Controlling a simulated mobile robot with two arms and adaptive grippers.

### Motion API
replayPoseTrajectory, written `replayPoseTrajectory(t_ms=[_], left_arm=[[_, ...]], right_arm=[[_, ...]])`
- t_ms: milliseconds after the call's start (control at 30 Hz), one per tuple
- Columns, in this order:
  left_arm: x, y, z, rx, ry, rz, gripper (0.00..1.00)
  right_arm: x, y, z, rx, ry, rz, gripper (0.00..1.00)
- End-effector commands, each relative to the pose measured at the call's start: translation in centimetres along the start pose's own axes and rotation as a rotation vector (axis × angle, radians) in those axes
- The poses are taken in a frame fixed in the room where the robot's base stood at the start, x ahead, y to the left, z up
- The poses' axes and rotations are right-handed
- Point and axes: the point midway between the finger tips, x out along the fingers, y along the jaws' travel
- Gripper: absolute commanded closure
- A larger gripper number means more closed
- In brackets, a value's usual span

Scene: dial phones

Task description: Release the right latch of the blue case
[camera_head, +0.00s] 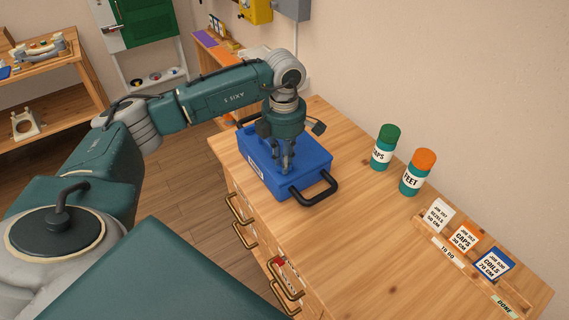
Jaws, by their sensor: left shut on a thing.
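The blue case (309,170) lies on the wooden bench top with a black handle (330,191) at its near right end and a white label on its front side. My left gripper (287,170) points down from above onto the case, with its fingers shut at the top of it. The fingers hide what they are closed on, and the right latch cannot be made out at this size. My right gripper is not in view.
The wooden bench (375,228) has free room right of the case. A green-capped bottle (382,155) and an orange-capped bottle (413,180) stand near the wall. A card rack (436,234) sits at the right. Drawers with brass handles (240,207) are below the bench's front edge.

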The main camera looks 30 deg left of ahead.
Motion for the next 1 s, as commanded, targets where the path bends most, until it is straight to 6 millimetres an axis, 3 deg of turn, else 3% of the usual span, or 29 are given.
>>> replayPoseTrajectory(t_ms=[500,1000], left_arm=[[-0.1,0.1,-0.1,-0.358,-0.004,0.002,1.00],[-0.1,0.1,-0.1,-0.434,-0.003,0.002,1.00]], right_arm=[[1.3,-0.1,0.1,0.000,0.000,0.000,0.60],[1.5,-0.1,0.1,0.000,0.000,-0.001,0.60]])
